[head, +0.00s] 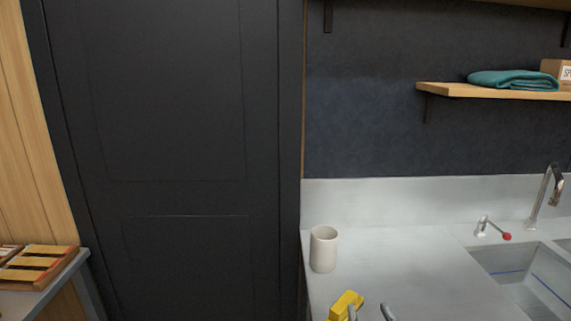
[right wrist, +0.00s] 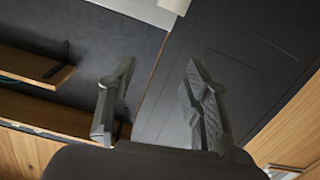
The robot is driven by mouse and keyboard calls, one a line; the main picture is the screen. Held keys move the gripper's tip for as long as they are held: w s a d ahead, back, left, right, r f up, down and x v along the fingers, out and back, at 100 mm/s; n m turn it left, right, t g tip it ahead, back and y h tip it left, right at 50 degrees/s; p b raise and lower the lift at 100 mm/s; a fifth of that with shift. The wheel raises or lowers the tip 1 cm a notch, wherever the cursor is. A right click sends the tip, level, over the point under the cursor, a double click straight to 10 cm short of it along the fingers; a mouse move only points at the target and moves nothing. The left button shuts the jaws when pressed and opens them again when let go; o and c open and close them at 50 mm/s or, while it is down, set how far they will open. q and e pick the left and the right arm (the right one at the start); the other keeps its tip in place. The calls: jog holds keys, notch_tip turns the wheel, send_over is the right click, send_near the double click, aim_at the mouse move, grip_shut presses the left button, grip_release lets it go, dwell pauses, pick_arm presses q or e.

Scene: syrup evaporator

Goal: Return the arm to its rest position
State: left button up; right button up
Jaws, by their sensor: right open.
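My right gripper (head: 370,313) shows only its grey fingertips at the bottom edge of the head view, over the steel counter. In the right wrist view its two fingers (right wrist: 156,108) are spread apart with nothing between them. Most of the right arm is out of the head view. My left gripper is in neither view.
A pale mug (head: 323,249) stands upright on the counter (head: 400,268). A yellow object (head: 346,304) lies close to the fingertips in the picture. A sink (head: 515,268) and tap (head: 547,195) are at right. A shelf (head: 470,91) holds a teal cloth (head: 512,80).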

jog(key=s+d+f+m+g+h, duration=0.1)
jog(key=s+d+f+g, duration=0.1)
jog(key=s+f+g, duration=0.4)
jog(key=s+d+f+g+h, duration=0.1)
jog(key=s+d+f, duration=0.1)
jog(key=s+f, duration=0.45)
jog(key=s+f+g+y, duration=0.1)
jog(key=s+f+g, duration=0.7)
jog(key=s, duration=0.5)
notch_tip(320, 180, down, 26)
jog(key=n, duration=0.1)
jog(key=s+d+f+g, duration=0.1)
jog(key=s+d+f, duration=0.2)
jog(key=s+f, duration=1.3)
jog(key=shift+s+f, duration=0.4)
jog(key=shift+s, duration=0.45)
jog(key=shift+c, duration=0.4)
